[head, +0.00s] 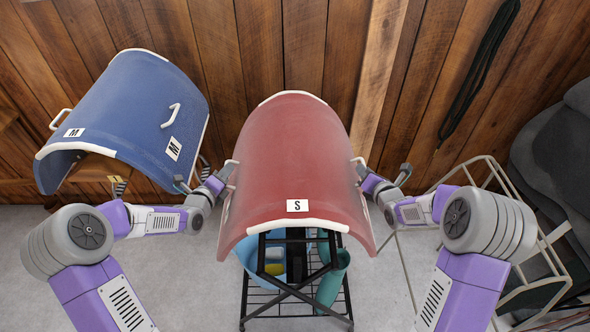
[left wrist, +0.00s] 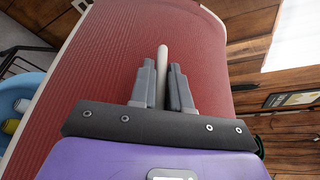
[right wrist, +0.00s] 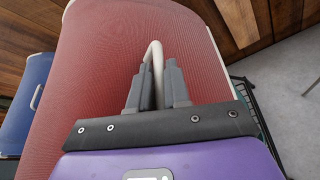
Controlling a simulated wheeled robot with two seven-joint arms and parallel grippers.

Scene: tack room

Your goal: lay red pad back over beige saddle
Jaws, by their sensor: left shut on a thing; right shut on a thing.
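The red pad (head: 292,155) is a large curved sheet with cream edging and a white label marked S, arched with its hollow side down above a black rack. My left gripper (head: 226,172) is shut on the pad's left handle, a pale bar that shows in the left wrist view (left wrist: 162,55). My right gripper (head: 362,170) is shut on the right handle, which shows in the right wrist view (right wrist: 154,50). The pad looks roughly level. I cannot tell whether it touches anything underneath. I cannot make out a beige saddle; the pad hides what lies below it.
A blue curved pad (head: 130,115) labelled M stands at the left. The black rack (head: 300,285) holds blue and teal containers. A pale wire frame (head: 548,250) and dark grey shapes (head: 560,150) are at the right. A wooden wall (head: 340,50) with a hanging dark strap (head: 480,65) closes the back.

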